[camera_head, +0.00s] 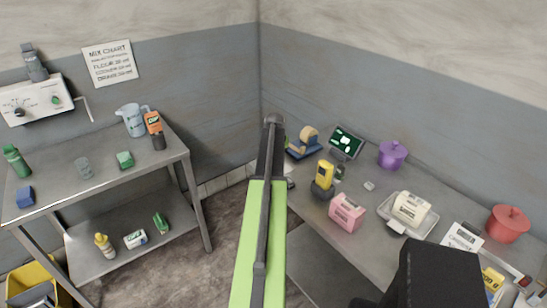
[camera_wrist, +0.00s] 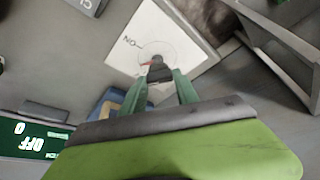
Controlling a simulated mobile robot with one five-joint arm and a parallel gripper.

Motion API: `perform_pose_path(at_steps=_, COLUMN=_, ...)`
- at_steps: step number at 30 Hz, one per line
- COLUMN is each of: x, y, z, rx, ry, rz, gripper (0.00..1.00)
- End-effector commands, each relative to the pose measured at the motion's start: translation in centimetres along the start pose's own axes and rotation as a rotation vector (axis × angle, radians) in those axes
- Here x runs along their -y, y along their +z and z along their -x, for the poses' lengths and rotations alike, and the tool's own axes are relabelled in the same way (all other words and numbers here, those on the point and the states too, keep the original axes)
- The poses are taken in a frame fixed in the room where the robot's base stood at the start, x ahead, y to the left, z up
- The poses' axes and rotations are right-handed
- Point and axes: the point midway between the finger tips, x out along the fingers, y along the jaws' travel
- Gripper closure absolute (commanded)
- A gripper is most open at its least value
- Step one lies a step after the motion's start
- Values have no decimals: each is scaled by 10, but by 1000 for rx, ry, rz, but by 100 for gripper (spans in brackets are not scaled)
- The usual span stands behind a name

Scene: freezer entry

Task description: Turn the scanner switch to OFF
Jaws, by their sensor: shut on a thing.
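In the wrist view a white switch plate (camera_wrist: 178,32) carries a round dial with a dark knob (camera_wrist: 158,67). A red mark shows on the knob's left side, and "ON" is printed on the plate up and to the left. My gripper (camera_wrist: 160,77) has its two green fingers on either side of the knob, shut on it. A dark green screen (camera_wrist: 30,138) at the lower left of the wrist view shows white text that reads "OFF". In the head view my arm hides the gripper and most of the switch area.
On the right table in the head view are a tape dispenser (camera_head: 303,143), a screen (camera_head: 346,142), a yellow handheld device (camera_head: 324,175), a pink box (camera_head: 346,213) and a purple pot (camera_head: 392,155). The dispenser (camera_wrist: 108,102) is close to my fingers. A metal shelf table (camera_head: 95,170) stands left.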

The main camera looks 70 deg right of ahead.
Motion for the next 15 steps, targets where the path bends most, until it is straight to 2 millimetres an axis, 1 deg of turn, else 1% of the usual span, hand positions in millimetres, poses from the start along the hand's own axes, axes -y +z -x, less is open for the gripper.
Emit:
perform_pose_path(at_steps=1, x=2, y=-3, z=0, rx=-8, ry=-21, rz=39, gripper=100)
perform_pose_path(at_steps=15, x=-1, y=-5, z=-1, rx=-9, ry=-173, rz=411, gripper=100)
